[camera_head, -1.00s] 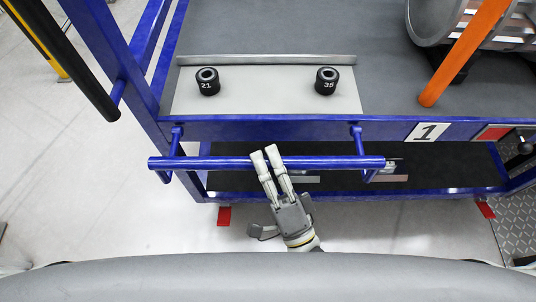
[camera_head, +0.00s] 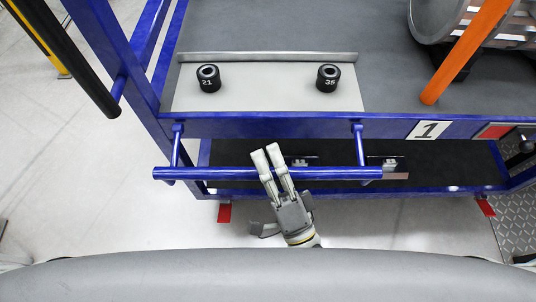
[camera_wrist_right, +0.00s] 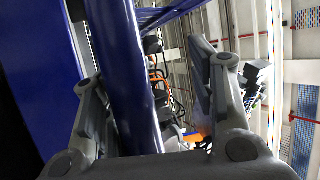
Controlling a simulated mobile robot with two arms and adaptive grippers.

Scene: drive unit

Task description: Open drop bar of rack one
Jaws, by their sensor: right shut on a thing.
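The blue drop bar (camera_head: 220,174) hangs along the front of rack one, on two blue arms below the shelf edge with the "1" label (camera_head: 428,130). My right gripper (camera_head: 273,157) has come from below and is shut on the bar near its middle. In the right wrist view the bar (camera_wrist_right: 125,80) runs between the two fingers of the right gripper (camera_wrist_right: 150,100). My left gripper is not in view.
Two black sockets, marked 21 (camera_head: 208,79) and 35 (camera_head: 328,78), stand on a light plate on the shelf. An orange bar (camera_head: 465,50) and a metal cylinder (camera_head: 425,25) are at upper right. The floor in front is clear.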

